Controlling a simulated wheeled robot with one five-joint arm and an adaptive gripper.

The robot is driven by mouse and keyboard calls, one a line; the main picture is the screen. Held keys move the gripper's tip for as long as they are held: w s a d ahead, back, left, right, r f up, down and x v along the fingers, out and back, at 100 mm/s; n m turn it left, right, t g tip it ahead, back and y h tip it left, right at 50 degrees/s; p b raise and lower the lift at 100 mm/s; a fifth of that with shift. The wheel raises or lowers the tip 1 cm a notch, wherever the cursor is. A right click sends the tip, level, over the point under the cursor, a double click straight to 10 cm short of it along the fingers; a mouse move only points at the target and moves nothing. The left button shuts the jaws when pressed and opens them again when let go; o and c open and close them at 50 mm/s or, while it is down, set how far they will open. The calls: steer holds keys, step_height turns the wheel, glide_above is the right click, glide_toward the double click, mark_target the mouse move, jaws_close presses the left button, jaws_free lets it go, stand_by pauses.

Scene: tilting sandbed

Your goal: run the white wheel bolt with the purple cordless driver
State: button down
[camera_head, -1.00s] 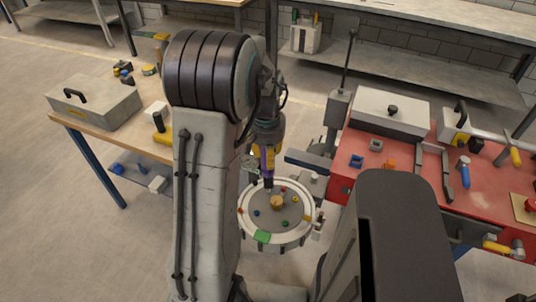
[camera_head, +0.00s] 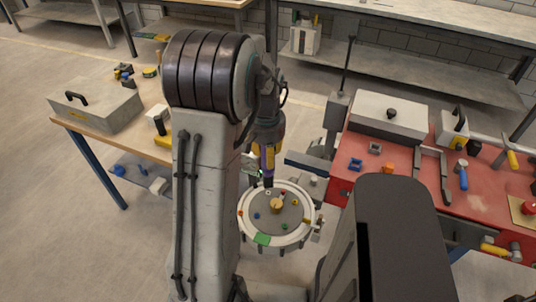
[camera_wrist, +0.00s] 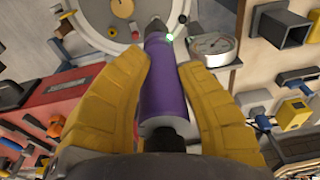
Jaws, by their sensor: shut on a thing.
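My gripper (camera_wrist: 163,68) is shut on the purple cordless driver (camera_wrist: 166,95), its yellow fingers on either side of the purple body. In the head view my gripper (camera_head: 266,150) holds the driver (camera_head: 268,160) upright, with its dark tip down over the far part of the round wheel (camera_head: 248,233). A small pale spot just below the tip looks like the white wheel bolt (camera_head: 268,192). The tip appears apart from it, but the gap is hard to judge. In the wrist view the dark tip (camera_wrist: 155,28) reaches over the grey wheel face.
The wheel carries several coloured bolts around a brass hub (camera_head: 277,205). A round gauge (camera_wrist: 212,45) sits beside the driver. A red bench (camera_head: 400,185) with tools stands at the right, a wooden table (camera_head: 140,125) at the left.

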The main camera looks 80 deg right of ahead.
steer(key=shift+r+p, duration=1.4)
steer(key=shift+r, duration=0.7)
